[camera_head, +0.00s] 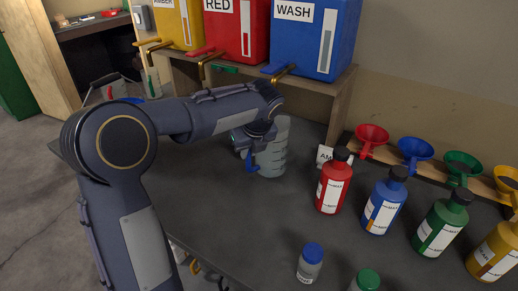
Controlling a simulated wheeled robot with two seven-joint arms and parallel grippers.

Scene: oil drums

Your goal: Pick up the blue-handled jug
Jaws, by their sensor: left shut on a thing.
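A clear jug (272,155) with a blue handle (251,162) stands upright or hangs just over the dark table; I cannot tell whether its base touches. My left gripper (249,149) is at the handle side of the jug and is shut on it. The left forearm and wrist hide part of the jug's upper left and the fingertips. My right gripper does not show.
Red (333,182), blue (384,201) and green (440,222) bottles stand right of the jug, with a yellow one (498,252) beyond. Coloured funnels sit in a rack behind them. Yellow, red (235,28) and blue (312,38) drums with taps stand on a shelf behind. A blue-capped vial (311,263) stands in front.

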